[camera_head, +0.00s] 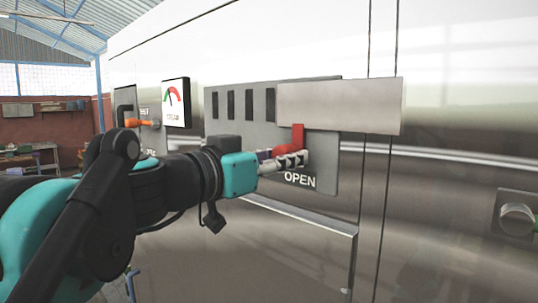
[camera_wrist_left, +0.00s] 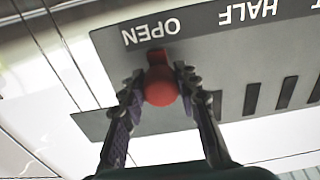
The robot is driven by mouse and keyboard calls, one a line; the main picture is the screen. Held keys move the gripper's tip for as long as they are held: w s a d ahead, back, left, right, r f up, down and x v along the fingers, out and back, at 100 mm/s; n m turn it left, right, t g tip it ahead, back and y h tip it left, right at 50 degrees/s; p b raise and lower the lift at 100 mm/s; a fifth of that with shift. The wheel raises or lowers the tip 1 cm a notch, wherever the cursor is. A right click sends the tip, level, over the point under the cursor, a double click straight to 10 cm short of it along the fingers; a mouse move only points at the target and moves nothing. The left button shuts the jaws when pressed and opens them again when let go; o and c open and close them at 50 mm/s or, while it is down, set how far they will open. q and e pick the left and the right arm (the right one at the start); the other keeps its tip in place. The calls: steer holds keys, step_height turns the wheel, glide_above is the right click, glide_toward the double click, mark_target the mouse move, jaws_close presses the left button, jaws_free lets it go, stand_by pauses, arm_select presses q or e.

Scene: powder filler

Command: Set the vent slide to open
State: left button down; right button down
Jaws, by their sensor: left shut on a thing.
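The vent slide is a pale metal plate (camera_head: 345,105) over the right part of a grey slotted panel (camera_head: 228,133). A red tab (camera_head: 298,134) hangs from it and carries a red round knob (camera_wrist_left: 161,86). My left gripper (camera_head: 290,158) has its fingers on both sides of the knob, shut on it. In the wrist view, the tab stands beside the word OPEN (camera_wrist_left: 151,32), with HALF (camera_wrist_left: 248,12) further right in that upside-down picture. In the head view, OPEN is just below the fingers; my gripper hides the other labels. My right gripper is not in view.
Several dark slots on the panel's left part are uncovered. A gauge (camera_head: 176,102) and an orange handle (camera_head: 141,123) are on the machine to the left. A metal ledge (camera_head: 300,217) juts out below the panel. A round knob (camera_head: 517,218) is at the far right.

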arm_select(q)
steer(key=shift+s, duration=0.1)
steer(key=shift+d, duration=0.1)
steer(key=c, duration=1.1)
jaws_free()
steer(key=shift+s+d, duration=0.1)
steer(key=shift+d, duration=0.1)
steer(key=shift+a, duration=0.1)
steer(key=shift+s+a, duration=0.15)
steer(key=shift+a, duration=0.1)
steer(key=shift+v, duration=5.65)
